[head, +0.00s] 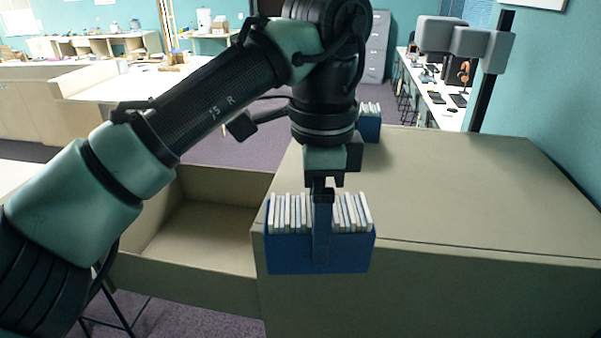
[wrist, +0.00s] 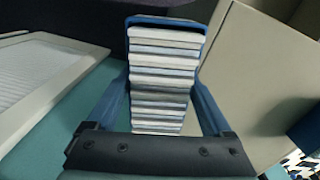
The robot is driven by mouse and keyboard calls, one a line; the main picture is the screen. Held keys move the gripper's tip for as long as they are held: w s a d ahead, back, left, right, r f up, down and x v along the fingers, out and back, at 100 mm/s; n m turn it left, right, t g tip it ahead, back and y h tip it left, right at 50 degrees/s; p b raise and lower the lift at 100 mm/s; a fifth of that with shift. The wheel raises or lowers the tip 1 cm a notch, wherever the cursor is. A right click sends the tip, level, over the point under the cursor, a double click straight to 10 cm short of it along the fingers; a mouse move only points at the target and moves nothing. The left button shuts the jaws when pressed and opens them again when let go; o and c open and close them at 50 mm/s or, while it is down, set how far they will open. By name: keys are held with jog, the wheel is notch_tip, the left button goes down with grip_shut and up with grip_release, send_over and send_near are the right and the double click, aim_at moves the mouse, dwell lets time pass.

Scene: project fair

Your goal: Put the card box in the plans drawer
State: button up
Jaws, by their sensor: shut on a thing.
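The card box (head: 350,254) is a blue open-topped box full of upright white cards. My gripper (head: 322,228) is shut on it, one finger showing across its near face. In the head view the box hangs upright in front of the cabinet's left corner, just right of the drawer. In the wrist view the card box (wrist: 165,75) sits between both fingers of my gripper (wrist: 160,105). The plans drawer (head: 205,232) stands pulled open at the left, and its visible inside is empty.
A second blue box with white cards (head: 369,127) stands at the back of the beige cabinet top (head: 460,185). The rest of that top looks clear. Workbenches (head: 445,100) and a grey filing cabinet (head: 377,50) are farther back. Purple carpet (head: 225,140) lies beyond the drawer.

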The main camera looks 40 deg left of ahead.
jog(key=s+d+f+n, duration=0.2)
jog(key=d+f, duration=0.4)
jog(key=f, duration=0.5)
jog(key=s+d+f+n, duration=0.1)
jog(key=d+f+n, duration=0.4)
jog(key=f, duration=0.7)
jog(key=s+d+f+n, duration=0.2)
jog(key=d+f, duration=0.6)
jog(key=f, duration=0.4)
jog(key=shift+s+d+n, duration=0.3)
jog(key=shift+d+n, duration=0.05)
jog(key=shift+n, duration=0.35)
